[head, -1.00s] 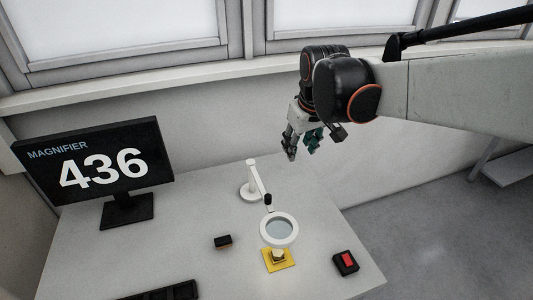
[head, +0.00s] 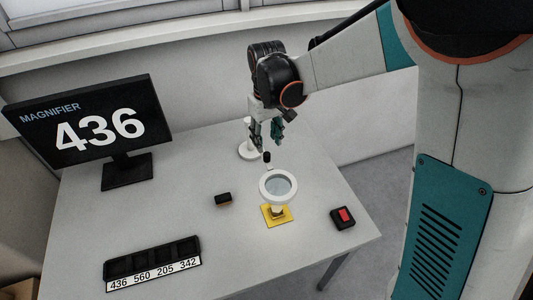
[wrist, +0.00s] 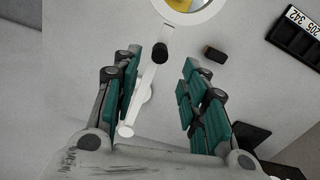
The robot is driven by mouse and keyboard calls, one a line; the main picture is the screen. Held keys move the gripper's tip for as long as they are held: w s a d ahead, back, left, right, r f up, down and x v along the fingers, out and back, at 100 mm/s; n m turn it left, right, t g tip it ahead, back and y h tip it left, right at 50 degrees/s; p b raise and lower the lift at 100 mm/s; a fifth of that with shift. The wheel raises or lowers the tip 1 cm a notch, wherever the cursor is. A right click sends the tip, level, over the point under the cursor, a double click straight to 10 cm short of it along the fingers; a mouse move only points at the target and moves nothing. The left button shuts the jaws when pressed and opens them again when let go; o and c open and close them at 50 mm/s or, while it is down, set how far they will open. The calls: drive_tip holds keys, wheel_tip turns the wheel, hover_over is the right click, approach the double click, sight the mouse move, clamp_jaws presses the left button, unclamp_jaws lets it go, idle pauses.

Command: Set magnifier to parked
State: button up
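The magnifier (head: 278,186) has a round white-rimmed lens on a white jointed arm. Its lens hangs over a yellow pad (head: 285,219) with a small pale object under it. A black knob (head: 267,157) stands on the magnifier's arm near the lens. My gripper (head: 266,149) is above the magnifier's arm, between its round white base (head: 247,152) and the lens. In the wrist view, my gripper (wrist: 160,85) is open, with the magnifier's white arm and black knob (wrist: 160,53) showing between its teal-padded fingers. I cannot tell how far above the knob they are.
A monitor (head: 88,125) reads "MAGNIFIER 436". A black tray (head: 152,260) has slots labelled 436, 560, 205 and 342. A small dark block (head: 223,199) lies left of the pad, and a box with a red button (head: 343,217) stands to the right.

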sight(267, 154)
wheel_tip(267, 154, down, 7)
drive_tip(key=shift+r+b, duration=0.15)
drive_tip(key=shift+b, duration=0.45)
clamp_jaws()
